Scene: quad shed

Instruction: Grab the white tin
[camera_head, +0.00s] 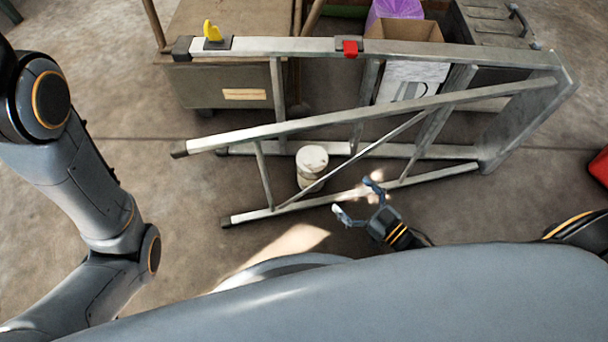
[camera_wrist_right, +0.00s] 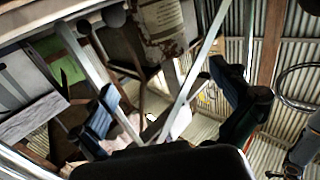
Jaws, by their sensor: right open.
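The white tin (camera_head: 312,160) is a pale, worn cylinder near the middle of the head view, standing among the rails of a metal stepladder (camera_head: 370,117). A thin ladder brace crosses in front of its lower part. In the right wrist view the tin (camera_wrist_right: 160,22) shows at the top, with a printed label and rusty patches, partly cut off by the frame. My right gripper (camera_head: 355,197) is open and empty, to the right of and nearer than the tin, apart from it. Its spread fingers (camera_wrist_right: 165,82) show in the wrist view. My left gripper is out of view.
The ladder lies on its side across the concrete floor, its rails around the tin. Behind it are a wooden cabinet (camera_head: 225,85), a cardboard box (camera_head: 403,30) and a purple item (camera_head: 395,9). A red object (camera_head: 599,166) is at the right edge. Floor left of the ladder is clear.

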